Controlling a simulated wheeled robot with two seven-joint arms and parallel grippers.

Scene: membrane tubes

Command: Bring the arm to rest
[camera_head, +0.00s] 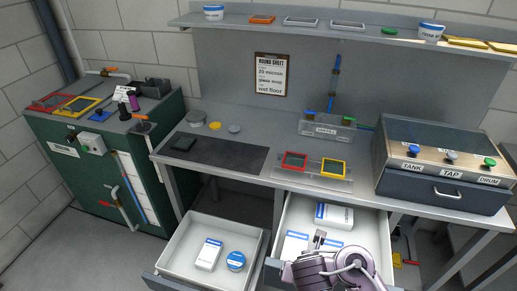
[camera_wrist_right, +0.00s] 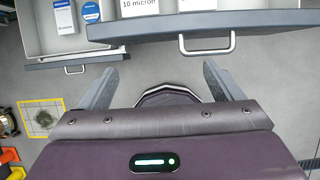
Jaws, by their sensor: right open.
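My right arm (camera_head: 335,268) comes up from the bottom edge of the head view, in front of the open right drawer, and covers part of it. I cannot make out its fingertips there. In the right wrist view, my right gripper (camera_wrist_right: 157,86) is open, its two dark fingers wide apart with no object held between them. A dark rounded shape (camera_wrist_right: 168,95) shows low between the fingers; I cannot tell what it is. The fingers are near the drawer fronts, apart from the drawer handle (camera_wrist_right: 207,48). My left gripper is in neither view.
Two drawers stand open under the bench: the left drawer (camera_head: 171,254) holds a white box and a blue-lidded tub, the right drawer (camera_head: 293,212) holds white boxes. The bench (camera_head: 262,124) carries coloured frames and a labelled control box (camera_head: 440,190). A green cabinet (camera_head: 85,165) stands left.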

